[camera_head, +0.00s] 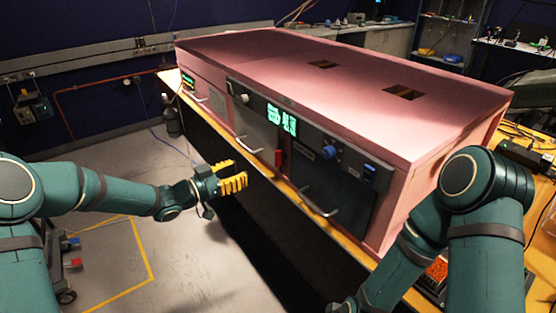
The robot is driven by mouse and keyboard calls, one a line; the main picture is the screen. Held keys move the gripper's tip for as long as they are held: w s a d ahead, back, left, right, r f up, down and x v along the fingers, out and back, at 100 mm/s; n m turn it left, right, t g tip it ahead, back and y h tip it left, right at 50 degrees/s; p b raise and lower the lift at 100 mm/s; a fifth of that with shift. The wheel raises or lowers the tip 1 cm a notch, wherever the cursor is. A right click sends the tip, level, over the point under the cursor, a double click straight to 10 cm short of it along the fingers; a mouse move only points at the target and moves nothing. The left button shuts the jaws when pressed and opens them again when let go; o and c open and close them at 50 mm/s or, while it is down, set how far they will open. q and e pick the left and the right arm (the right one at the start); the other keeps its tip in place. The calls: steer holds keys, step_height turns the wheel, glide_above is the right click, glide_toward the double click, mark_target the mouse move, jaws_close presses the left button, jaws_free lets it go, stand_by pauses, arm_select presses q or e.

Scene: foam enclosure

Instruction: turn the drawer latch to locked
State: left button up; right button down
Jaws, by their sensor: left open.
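The pink enclosure (300,62) stands on a wooden-edged bench, with grey front panels. A small red part (279,158) sits upright between the middle panel and the dark right panel. Blue knobs (329,152) (371,168) and a round pale knob (244,98) are also on the front. I cannot tell for sure which of these is the drawer latch, or its setting. My left gripper (233,178) has yellow fingers, is open and empty, and is in front of the bench edge, apart from the panels. My right arm comes in at lower right; its gripper is out of view.
Bar handles stick out from the front: one on the middle panel (247,146), one on the right panel (320,206). The bench's wooden edge (282,188) runs below them. Clear grey floor (105,165) lies at left. A cart with wheels stands near my left arm.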

mark_target(276, 155)
arm_select(q)
steer(key=b+x, duration=0.1)
steer(key=x, duration=1.2)
steer(key=shift+w+d+r, duration=0.15)
steer(key=shift+w+d, duration=0.05)
steer(key=shift+d, duration=0.15)
jaws_close()
